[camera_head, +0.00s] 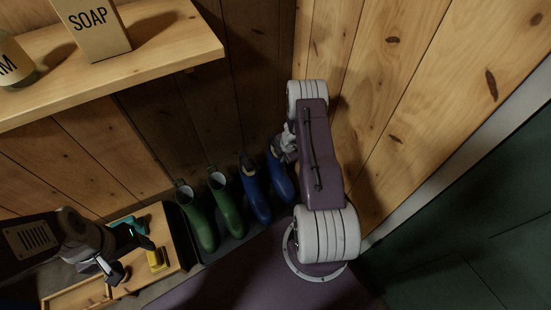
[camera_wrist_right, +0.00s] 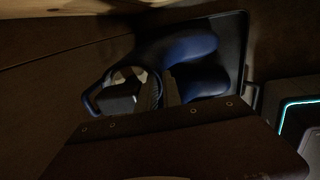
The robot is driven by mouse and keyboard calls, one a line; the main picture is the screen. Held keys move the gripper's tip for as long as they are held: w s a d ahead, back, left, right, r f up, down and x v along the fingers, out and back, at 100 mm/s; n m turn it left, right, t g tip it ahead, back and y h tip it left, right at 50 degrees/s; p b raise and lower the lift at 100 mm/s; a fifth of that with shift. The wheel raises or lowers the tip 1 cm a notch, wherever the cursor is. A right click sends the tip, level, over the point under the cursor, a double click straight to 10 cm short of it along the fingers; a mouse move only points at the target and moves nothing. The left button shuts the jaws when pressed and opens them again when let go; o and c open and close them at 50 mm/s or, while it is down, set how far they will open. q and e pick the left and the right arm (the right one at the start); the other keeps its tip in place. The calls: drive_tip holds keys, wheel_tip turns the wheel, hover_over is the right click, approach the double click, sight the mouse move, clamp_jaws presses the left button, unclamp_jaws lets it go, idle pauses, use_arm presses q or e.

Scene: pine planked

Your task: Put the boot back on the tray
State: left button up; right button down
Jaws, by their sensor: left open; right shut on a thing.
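A black tray (camera_head: 213,251) lies on the floor against the plank wall. Two green boots (camera_head: 197,222) (camera_head: 228,207) and a blue boot (camera_head: 256,192) stand in it. A second blue boot (camera_head: 281,179) is upright at the tray's right end. My right gripper (camera_head: 289,143) is shut on its top edge, partly hidden by my arm. In the right wrist view, my right gripper (camera_wrist_right: 159,90) grips the boot's rim, and the blue feet lie within the tray's outline (camera_wrist_right: 243,45). I cannot tell whether the held boot touches the tray. My left gripper (camera_head: 128,254) is open and empty.
A wooden shelf (camera_head: 165,45) with a soap box (camera_head: 92,28) and a jar (camera_head: 14,62) hangs at upper left. A low wooden bench (camera_head: 165,235) with a yellow item (camera_head: 156,259) stands left of the tray. A green door (camera_head: 470,230) is at right.

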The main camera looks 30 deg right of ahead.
sight(281, 165)
drive_tip(key=shift+f+b, duration=1.05)
drive_tip(key=shift+b, duration=0.1)
drive_tip(key=shift+s+a+f+b, duration=0.1)
drive_tip(key=shift+f+b, duration=0.2)
drive_tip(key=shift+b, duration=0.2)
drive_tip(key=shift+s, duration=0.1)
drive_tip(key=c, duration=1.4)
unclamp_jaws()
drive_tip(key=shift+f, duration=0.25)
